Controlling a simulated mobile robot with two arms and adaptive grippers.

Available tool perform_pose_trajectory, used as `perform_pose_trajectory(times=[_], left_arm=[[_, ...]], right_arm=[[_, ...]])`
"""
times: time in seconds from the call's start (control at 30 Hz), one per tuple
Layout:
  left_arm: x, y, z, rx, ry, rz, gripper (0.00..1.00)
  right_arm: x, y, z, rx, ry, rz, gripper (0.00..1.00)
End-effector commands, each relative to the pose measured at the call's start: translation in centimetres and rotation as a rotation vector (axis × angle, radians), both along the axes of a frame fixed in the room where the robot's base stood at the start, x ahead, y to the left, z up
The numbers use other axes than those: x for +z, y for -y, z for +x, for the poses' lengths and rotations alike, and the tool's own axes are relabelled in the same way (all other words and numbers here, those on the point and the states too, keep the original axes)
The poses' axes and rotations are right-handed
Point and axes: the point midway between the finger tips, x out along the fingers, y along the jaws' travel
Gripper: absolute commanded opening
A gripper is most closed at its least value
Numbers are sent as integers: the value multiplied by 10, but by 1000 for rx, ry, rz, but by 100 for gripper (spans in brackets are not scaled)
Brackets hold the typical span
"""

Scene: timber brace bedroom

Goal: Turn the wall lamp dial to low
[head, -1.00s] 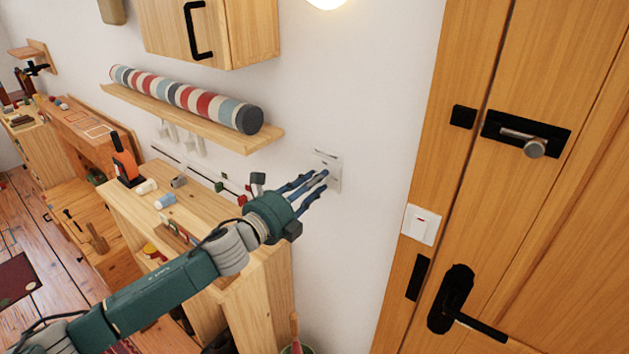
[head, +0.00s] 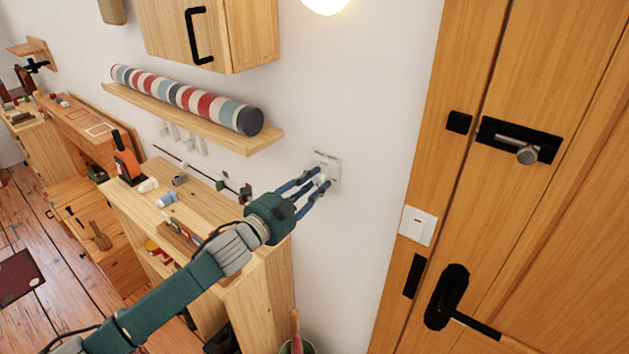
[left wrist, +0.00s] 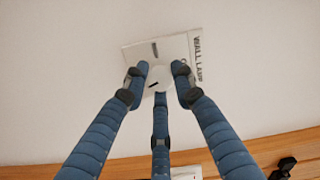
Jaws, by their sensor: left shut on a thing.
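The wall lamp dial is a round white knob (left wrist: 158,79) on a white wall plate (left wrist: 133,56) with a label reading "WALL LAM…" in the left wrist view. A dark mark shows on the knob and another on the plate above it. In the head view the plate (head: 333,170) is on the white wall, right of the striped roll. My left gripper (head: 322,178) reaches it from the lower left. Its blue fingers are closed around the knob, as the left wrist view also shows (left wrist: 158,84). The lit lamp (head: 325,4) shows at the top edge. My right gripper is out of view.
A wooden shelf (head: 215,132) with a striped roll (head: 190,98) is up and left of the plate. A wooden cabinet (head: 265,285) stands below, with small items on top. A white switch (head: 417,226) and a wooden door (head: 560,215) are to the right.

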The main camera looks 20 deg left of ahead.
Motion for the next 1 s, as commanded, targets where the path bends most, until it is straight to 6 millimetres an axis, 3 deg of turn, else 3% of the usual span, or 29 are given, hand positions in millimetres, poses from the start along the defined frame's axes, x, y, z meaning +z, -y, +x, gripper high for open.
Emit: perform_pose_trajectory(times=[1.0], left_arm=[[-3,-2,0,7,-327,-893,0]], right_arm=[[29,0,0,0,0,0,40]])
